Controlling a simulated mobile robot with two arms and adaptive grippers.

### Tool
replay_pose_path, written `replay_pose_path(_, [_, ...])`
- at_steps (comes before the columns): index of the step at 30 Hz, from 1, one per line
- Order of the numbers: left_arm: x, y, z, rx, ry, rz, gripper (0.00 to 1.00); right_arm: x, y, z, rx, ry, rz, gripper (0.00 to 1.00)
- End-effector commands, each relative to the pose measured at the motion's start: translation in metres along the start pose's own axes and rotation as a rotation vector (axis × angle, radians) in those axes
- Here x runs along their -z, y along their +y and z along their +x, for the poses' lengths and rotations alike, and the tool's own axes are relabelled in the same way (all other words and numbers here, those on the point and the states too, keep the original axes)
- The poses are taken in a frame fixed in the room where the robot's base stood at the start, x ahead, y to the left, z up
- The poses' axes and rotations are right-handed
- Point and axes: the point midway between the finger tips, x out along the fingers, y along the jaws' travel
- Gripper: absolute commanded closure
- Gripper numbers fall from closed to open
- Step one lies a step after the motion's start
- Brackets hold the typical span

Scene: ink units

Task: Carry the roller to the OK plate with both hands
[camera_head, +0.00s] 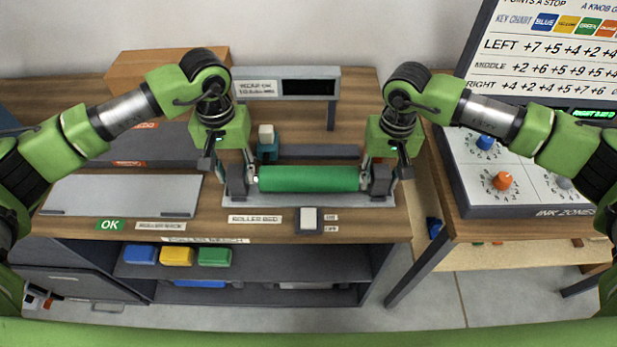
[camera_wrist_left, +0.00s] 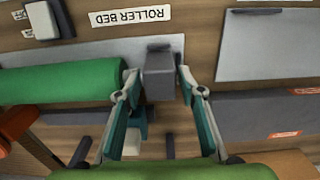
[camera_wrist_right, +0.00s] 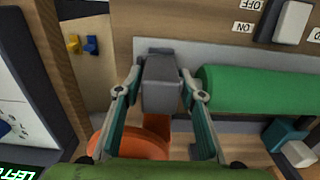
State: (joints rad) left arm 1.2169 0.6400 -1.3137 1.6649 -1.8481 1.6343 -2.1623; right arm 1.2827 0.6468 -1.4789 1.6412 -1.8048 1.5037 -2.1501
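The green roller (camera_head: 308,179) lies across the grey roller bed (camera_head: 300,200), with a dark grey end block at each end. My left gripper (camera_head: 240,180) is at the roller's left end block (camera_wrist_left: 159,75), its open fingers on either side of the block in the left wrist view. My right gripper (camera_head: 378,178) is at the right end block (camera_wrist_right: 161,85), fingers also spread on either side of it. Whether any finger touches a block is unclear. The OK plate (camera_head: 120,194) is the bare light grey plate at the left, with a green OK label (camera_head: 110,225) in front.
A switch (camera_head: 309,219) sits in front of the bed. A small teal block (camera_head: 267,151) stands behind the roller. A dark plate (camera_head: 150,145) lies behind the OK plate. The ink zones panel (camera_head: 520,170) stands on the right table. Blue, yellow and green blocks (camera_head: 177,256) sit on the shelf below.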

Motion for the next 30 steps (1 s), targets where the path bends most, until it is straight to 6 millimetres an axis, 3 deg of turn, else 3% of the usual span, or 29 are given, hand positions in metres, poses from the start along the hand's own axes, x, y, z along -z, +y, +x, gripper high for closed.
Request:
replay_pose_path(6, [0.000, 0.000, 0.000, 0.000, 0.000, 0.000, 0.64, 0.000, 0.000, 0.000, 0.000, 0.000, 0.000, 0.64])
replay_pose_path(11, [0.000, 0.000, 0.000, 0.000, 0.000, 0.000, 1.00, 0.000, 0.000, 0.000, 0.000, 0.000, 0.000, 1.00])
replay_pose_path(23, [0.001, 0.000, -0.003, -0.001, 0.002, 0.000, 1.00, 0.001, 0.000, -0.003, 0.001, 0.002, 0.000, 1.00])
replay_pose_path(30, [0.001, 0.001, -0.017, -0.001, 0.002, 0.000, 1.00, 0.001, 0.000, -0.017, 0.001, 0.002, 0.000, 1.00])
